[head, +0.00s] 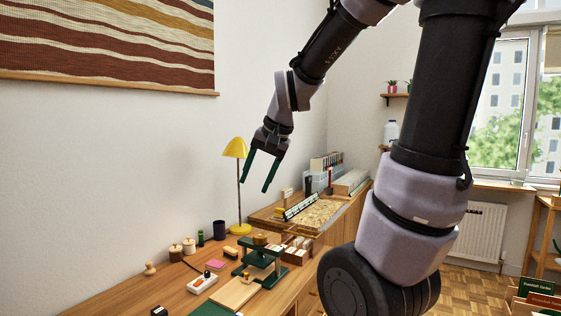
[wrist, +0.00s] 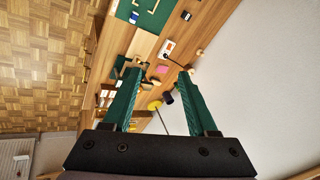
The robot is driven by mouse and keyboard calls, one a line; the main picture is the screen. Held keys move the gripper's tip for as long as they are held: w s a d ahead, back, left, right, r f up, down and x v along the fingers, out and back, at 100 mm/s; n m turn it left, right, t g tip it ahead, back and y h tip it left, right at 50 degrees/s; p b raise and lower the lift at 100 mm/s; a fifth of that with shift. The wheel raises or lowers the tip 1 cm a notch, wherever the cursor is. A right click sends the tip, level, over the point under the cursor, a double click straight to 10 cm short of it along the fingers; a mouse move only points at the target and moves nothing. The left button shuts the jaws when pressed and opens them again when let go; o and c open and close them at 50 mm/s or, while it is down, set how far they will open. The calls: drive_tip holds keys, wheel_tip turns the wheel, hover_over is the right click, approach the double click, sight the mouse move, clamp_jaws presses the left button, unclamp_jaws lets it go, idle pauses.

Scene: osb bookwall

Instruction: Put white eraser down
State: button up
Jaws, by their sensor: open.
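My gripper (head: 257,187) is raised above the back part of the wooden desk, near the yellow lamp, pointing down. Its two green fingers are wide apart with nothing between them, and the wrist view also shows the gripper (wrist: 159,72) open and empty. I cannot pick out a white eraser with certainty. The wooden desk (head: 147,292) is below and well apart from my fingers.
A yellow lamp (head: 240,190) stands close to my gripper. A dark green stand (head: 261,255), a white power strip (head: 203,283), a pink pad (head: 215,265) and a dark cup (head: 219,229) crowd the desk. Some bare wood shows at the front left.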

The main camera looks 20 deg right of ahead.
drive_tip(key=s+d+r+n+t, duration=0.1)
drive_tip(key=s+r, duration=0.4)
drive_tip(key=s, duration=0.5)
drive_tip(key=shift+s+d+r+n+t+h, duration=0.15)
drive_tip(key=shift+d+r+n+t+h, duration=0.25)
drive_tip(key=shift+t, duration=0.3)
drive_tip(key=shift+d+f, duration=0.1)
